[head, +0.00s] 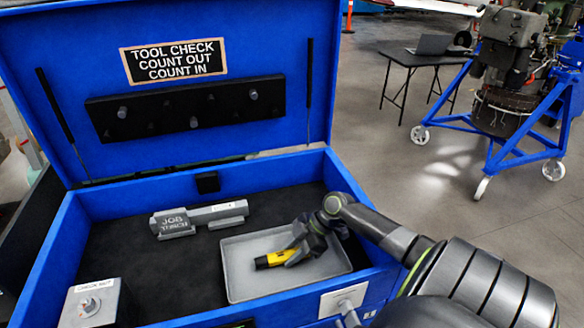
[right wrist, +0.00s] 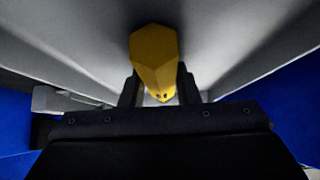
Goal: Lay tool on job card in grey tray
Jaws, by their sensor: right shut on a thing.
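The grey tray (head: 240,285) lies in the right part of the open blue chest. My right gripper (head: 296,251) is over the tray, shut on a yellow tool with a black end (head: 272,260). The tool lies low over or on the tray floor; I cannot tell whether it touches. In the right wrist view the yellow tool (right wrist: 154,58) is between the two dark fingers (right wrist: 158,88), with pale grey surface beyond. I cannot make out a separate job card in the tray. My left gripper is not in view.
A grey block labelled JOB TORCH (head: 173,224) lies behind the tray. A pale labelled box (head: 95,303) stands at front left. The blue lid (head: 250,60) stands open behind. Blue walls (head: 358,205) bound the chest. The dark floor left of the tray is clear.

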